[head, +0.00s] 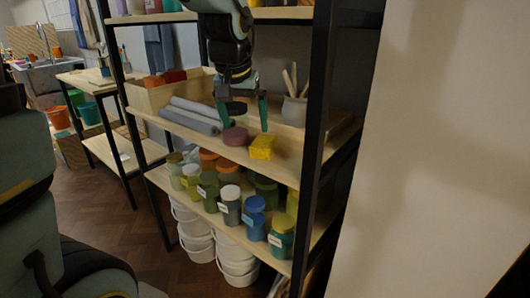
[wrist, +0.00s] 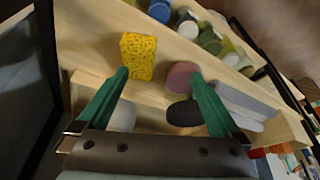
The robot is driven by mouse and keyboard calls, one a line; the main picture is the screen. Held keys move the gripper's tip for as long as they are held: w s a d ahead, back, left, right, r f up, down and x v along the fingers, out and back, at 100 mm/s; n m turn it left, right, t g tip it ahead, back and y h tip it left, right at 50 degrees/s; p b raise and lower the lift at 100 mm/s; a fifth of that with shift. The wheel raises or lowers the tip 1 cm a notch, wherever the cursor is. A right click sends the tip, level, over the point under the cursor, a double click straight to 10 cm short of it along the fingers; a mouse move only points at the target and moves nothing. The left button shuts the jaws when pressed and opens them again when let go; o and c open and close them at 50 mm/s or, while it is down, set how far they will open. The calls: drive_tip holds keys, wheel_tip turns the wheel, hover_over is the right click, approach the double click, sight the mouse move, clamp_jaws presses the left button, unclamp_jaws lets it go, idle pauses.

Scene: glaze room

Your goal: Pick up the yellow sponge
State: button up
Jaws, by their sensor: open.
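The yellow sponge (head: 262,147) lies on the wooden middle shelf (head: 186,121), near its front edge, to the right of a dull red round piece (head: 235,136). In the wrist view the speckled sponge (wrist: 138,56) is just beyond the tip of the left finger. My gripper (head: 242,115) is open and empty, with green fingers pointing down above the shelf. In the wrist view my gripper (wrist: 160,76) has its fingers wide apart, with the red round piece (wrist: 181,77) near the right fingertip. A dark round piece (wrist: 184,113) shows between the fingers.
Grey rolls (head: 192,115) lie left of the red piece. A pot with tools (head: 294,110) stands behind, at right. A black shelf post (head: 314,130) rises at the right. Several jars (head: 230,206) fill the shelf below, with white buckets (head: 237,265) underneath.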

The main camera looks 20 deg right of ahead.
sight(263, 141)
drive_tip(key=d, duration=0.2)
drive_tip(key=s+d, duration=0.1)
drive_tip(key=shift+r, duration=0.3)
drive_tip(key=shift+m, duration=0.3)
drive_tip(key=x, duration=0.5)
drive_tip(key=p+x, duration=0.1)
drive_tip(key=x, duration=0.1)
drive_tip(key=shift+s+d+f, duration=0.2)
drive_tip(key=shift+c, duration=0.2)
drive_tip(key=c, duration=1.5)
drive_tip(key=shift+o, duration=0.2)
drive_tip(key=shift+r, duration=0.5)
drive_tip(key=shift+s+a+r+b, duration=0.1)
drive_tip(key=shift+s+r+b, duration=0.1)
drive_tip(key=shift+r+b, duration=0.1)
drive_tip(key=s+a+b, duration=0.4)
drive_tip(key=s+a, duration=0.7)
drive_tip(key=s, duration=0.2)
drive_tip(key=shift+s, duration=0.35)
